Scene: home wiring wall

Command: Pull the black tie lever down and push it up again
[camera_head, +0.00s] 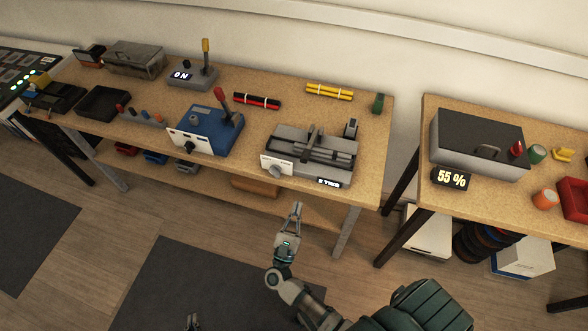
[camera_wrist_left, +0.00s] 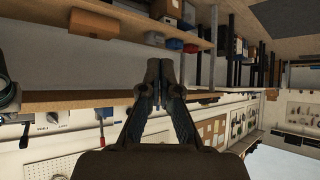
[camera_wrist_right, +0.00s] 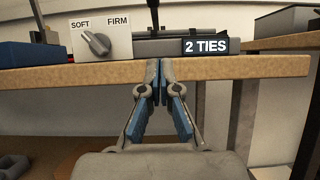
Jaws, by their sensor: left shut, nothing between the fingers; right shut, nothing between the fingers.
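The grey tie machine (camera_head: 305,158) stands at the right end of the long bench. Its front has a SOFT/FIRM knob (camera_wrist_right: 98,43) and a display (camera_wrist_right: 207,46) reading 2 TIES. A dark upright part (camera_head: 351,128) at its back right may be the black tie lever; I cannot be sure. A dark post (camera_wrist_right: 153,14) rises over the machine in the right wrist view. My right gripper (camera_head: 297,207) is shut and empty, in front of and below the bench edge, apart from the machine. My left gripper (camera_head: 192,320) is shut and empty, low over the floor.
A blue box with a red lever (camera_head: 222,95) stands left of the machine. Behind lie red-black (camera_head: 257,100) and yellow (camera_head: 329,92) bundles. A second bench with a 55 % display (camera_head: 451,178) stands right, across a gap. The bench edge (camera_wrist_right: 60,78) lies before my right gripper.

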